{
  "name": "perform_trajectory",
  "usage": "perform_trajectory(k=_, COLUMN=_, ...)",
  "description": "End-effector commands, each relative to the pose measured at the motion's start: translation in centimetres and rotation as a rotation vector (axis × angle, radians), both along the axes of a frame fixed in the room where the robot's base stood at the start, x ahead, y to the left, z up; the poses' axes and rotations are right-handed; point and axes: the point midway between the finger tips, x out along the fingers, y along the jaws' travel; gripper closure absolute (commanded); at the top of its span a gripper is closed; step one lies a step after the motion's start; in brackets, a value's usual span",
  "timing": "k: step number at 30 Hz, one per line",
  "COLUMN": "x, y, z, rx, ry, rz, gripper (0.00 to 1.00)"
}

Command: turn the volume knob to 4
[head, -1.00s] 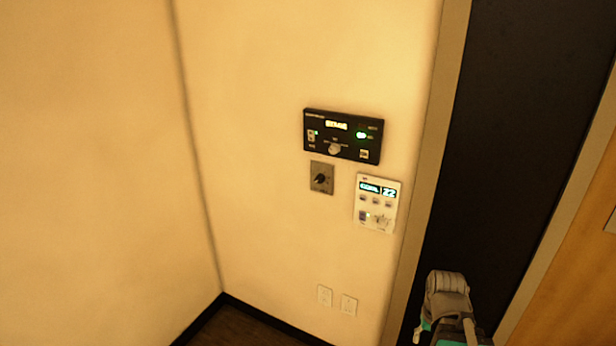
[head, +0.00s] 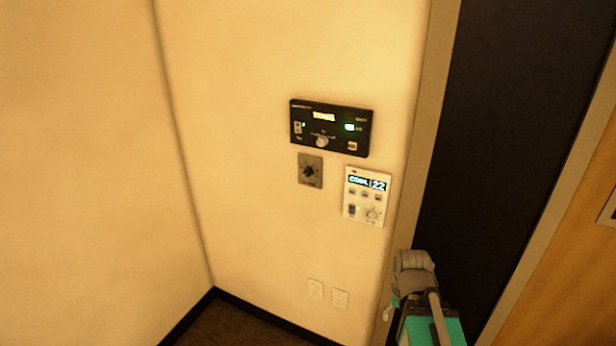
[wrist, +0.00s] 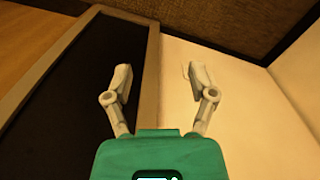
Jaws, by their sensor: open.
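A small grey wall plate with a dark round knob (head: 309,171) is mounted on the cream wall in the head view. Its markings and the pointer's setting are too small to read; I cannot tell for certain that it is the volume knob. A black panel (head: 331,128) above it has a pale knob (head: 321,142), a lit display and a green light. My gripper (wrist: 160,75) is open and empty in the wrist view, its two fingers spread apart. In the head view my arm is at the lower right, below and right of the panels, clear of the knobs.
A white control panel (head: 367,196) reading "COOL 22", with buttons and a knob, is right of the grey plate. Two white outlet plates (head: 328,293) sit low. A door frame (head: 426,120) and dark door panel (head: 510,130) stand on the right. The wall left is bare.

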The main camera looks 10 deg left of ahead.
Motion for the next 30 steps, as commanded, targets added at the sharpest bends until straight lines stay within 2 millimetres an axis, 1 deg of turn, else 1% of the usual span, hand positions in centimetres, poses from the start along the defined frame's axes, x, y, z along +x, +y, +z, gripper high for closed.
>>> perform_trajectory(k=3, x=0.9, y=0.1, z=-0.1, rx=-0.033, ry=-0.014, rz=0.052, gripper=0.22)
perform_trajectory(k=5, x=1.6, y=1.3, z=-0.1, rx=-0.064, ry=-0.024, rz=0.097, gripper=0.22)
perform_trajectory(k=8, x=3.4, y=1.6, z=0.0, rx=-0.139, ry=-0.048, rz=0.213, gripper=0.22)
perform_trajectory(k=11, x=5.7, y=2.0, z=0.2, rx=-0.244, ry=-0.073, rz=0.375, gripper=0.22)
perform_trajectory(k=14, x=8.6, y=2.7, z=0.8, rx=-0.377, ry=-0.092, rz=0.572, gripper=0.22)
perform_trajectory(k=17, x=11.7, y=4.1, z=1.8, rx=-0.529, ry=-0.097, rz=0.788, gripper=0.22)
perform_trajectory(k=18, x=12.9, y=4.7, z=2.3, rx=-0.593, ry=-0.096, rz=0.876, gripper=0.22)
perform_trajectory(k=20, x=14.7, y=5.8, z=3.1, rx=-0.691, ry=-0.087, rz=1.007, gripper=0.22)
perform_trajectory(k=21, x=15.9, y=6.7, z=3.7, rx=-0.758, ry=-0.077, rz=1.093, gripper=0.22)
perform_trajectory(k=23, x=17.6, y=8.2, z=4.7, rx=-0.860, ry=-0.057, rz=1.222, gripper=0.22)
perform_trajectory(k=24, x=18.7, y=9.3, z=5.4, rx=-0.930, ry=-0.038, rz=1.305, gripper=0.22)
perform_trajectory(k=26, x=20.2, y=11.1, z=6.5, rx=-1.038, ry=-0.006, rz=1.428, gripper=0.22)
perform_trajectory(k=29, x=22.6, y=14.7, z=8.4, rx=-1.226, ry=0.066, rz=1.624, gripper=0.22)
perform_trajectory(k=30, x=23.5, y=16.3, z=9.2, rx=-1.303, ry=0.102, rz=1.698, gripper=0.22)
